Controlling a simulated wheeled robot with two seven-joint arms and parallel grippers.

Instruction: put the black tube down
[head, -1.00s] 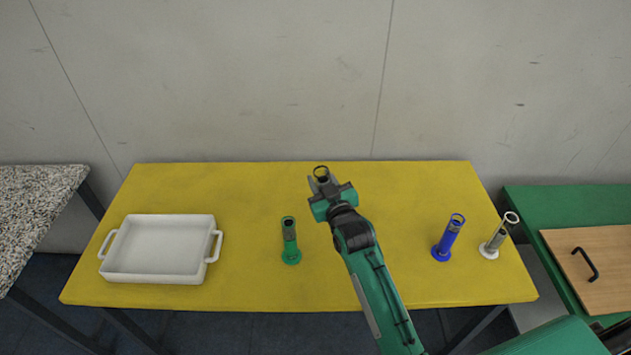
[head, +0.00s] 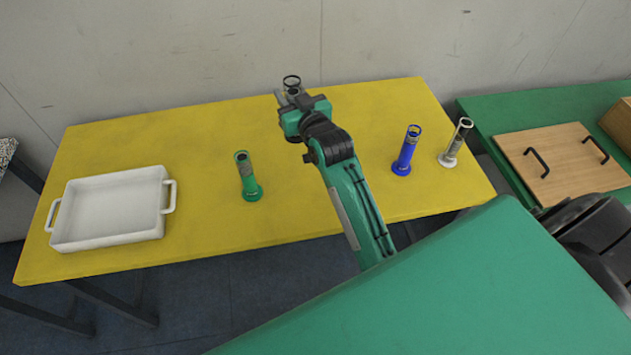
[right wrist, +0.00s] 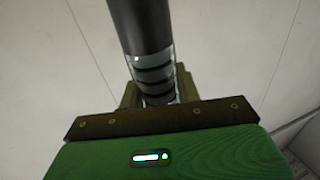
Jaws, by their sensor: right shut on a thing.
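The black tube (head: 292,81) is held in my right gripper (head: 292,97), above the far part of the yellow table (head: 210,130). In the head view only its dark rim and upper part show clearly; the gripper hides the rest. In the right wrist view the tube (right wrist: 142,25) stands out from between the jaws, dark above with a clear, banded part near the fingers. My right gripper (right wrist: 158,92) is shut on it there. I cannot tell whether its base touches the table. My left gripper is not in view.
A green tube (head: 246,178) stands left of my right arm. A blue tube (head: 406,152) and a white tube (head: 455,143) stand to its right. A white tray (head: 110,208) sits at the left. A wooden board (head: 560,160) lies on the green table at right.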

